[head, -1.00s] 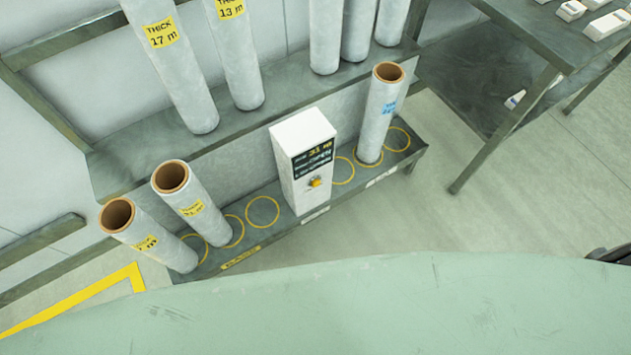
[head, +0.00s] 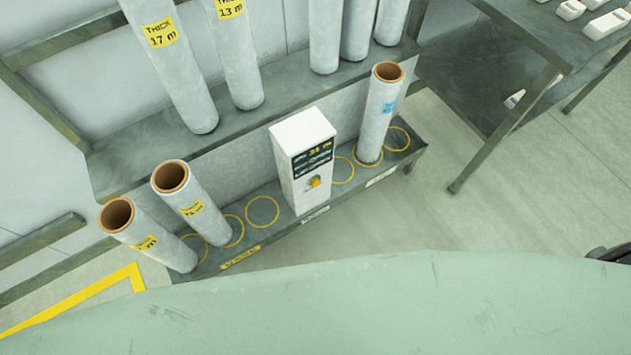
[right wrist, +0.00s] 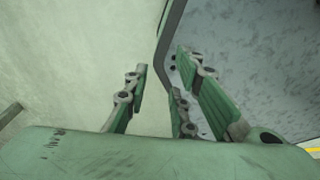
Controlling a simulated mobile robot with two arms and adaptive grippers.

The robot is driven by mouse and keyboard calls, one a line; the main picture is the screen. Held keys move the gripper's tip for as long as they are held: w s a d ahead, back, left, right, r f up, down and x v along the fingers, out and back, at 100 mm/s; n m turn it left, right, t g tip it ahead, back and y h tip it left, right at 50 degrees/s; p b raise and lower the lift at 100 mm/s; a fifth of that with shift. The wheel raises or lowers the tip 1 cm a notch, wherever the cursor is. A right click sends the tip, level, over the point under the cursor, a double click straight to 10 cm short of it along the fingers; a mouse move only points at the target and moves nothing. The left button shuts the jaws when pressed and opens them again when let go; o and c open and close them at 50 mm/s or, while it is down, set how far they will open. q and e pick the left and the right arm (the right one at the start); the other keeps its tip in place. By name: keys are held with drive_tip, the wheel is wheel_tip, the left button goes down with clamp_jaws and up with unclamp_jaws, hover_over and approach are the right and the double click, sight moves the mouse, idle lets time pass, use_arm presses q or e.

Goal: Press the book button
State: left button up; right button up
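A white box (head: 305,145) stands upright on the low dark shelf in the head view. Its front carries a black display (head: 313,160) with small text, mostly too blurred to read. Below the display is a small orange-yellow button (head: 314,182) on a grey mount. My right gripper (right wrist: 160,80) shows in the right wrist view with its green fingers spread apart and nothing between them. The box and button are not seen in that view. My left gripper is not in view.
The low shelf (head: 285,232) has yellow ring marks and upright rolls: two at left (head: 178,188), one right of the box (head: 380,115). More rolls stand on the upper shelf (head: 270,98). A dark table (head: 545,40) is at upper right.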

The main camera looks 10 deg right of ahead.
clamp_jaws()
idle(1.1)
